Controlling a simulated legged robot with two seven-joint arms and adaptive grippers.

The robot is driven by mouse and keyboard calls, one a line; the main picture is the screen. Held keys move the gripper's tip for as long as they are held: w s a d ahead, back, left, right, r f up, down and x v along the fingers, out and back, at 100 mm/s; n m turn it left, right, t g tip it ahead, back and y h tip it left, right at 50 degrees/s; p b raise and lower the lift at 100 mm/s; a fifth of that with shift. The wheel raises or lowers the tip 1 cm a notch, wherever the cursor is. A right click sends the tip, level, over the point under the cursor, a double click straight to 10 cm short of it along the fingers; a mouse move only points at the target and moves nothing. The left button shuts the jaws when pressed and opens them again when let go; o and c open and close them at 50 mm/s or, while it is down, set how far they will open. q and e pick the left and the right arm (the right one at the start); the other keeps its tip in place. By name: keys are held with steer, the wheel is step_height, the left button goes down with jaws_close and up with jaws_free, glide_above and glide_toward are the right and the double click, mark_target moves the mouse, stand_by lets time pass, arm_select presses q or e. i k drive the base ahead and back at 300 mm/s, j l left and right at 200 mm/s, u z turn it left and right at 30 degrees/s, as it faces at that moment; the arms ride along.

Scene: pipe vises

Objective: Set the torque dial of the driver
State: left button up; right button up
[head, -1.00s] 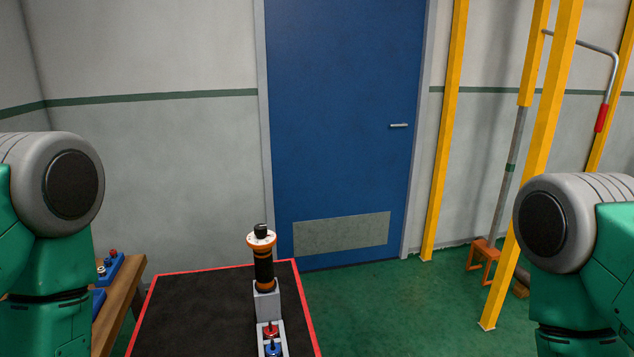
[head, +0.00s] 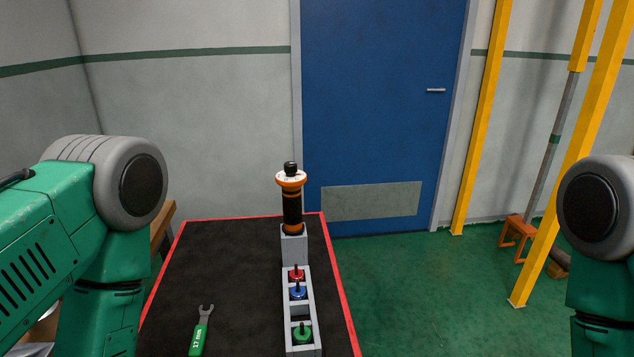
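The driver (head: 291,207) stands upright in a grey holder (head: 294,247) on the black table mat. Its body is black with orange bands. The torque dial (head: 291,179) is the white and orange disc near its top, with a black knob above it; its markings are too small to read. My arms show at the left and right edges of the head view, but neither gripper is in the picture. Nothing touches the driver.
A grey rack (head: 313,318) in front of the driver holds red (head: 296,274), blue (head: 298,291) and green (head: 303,333) pieces. A green-handled wrench (head: 202,331) lies on the black mat (head: 235,270). Yellow posts (head: 481,120) stand at right.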

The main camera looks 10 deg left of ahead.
mark_target(291, 168)
steer(key=k+l+z, duration=0.6)
steer(key=k+l, duration=0.1)
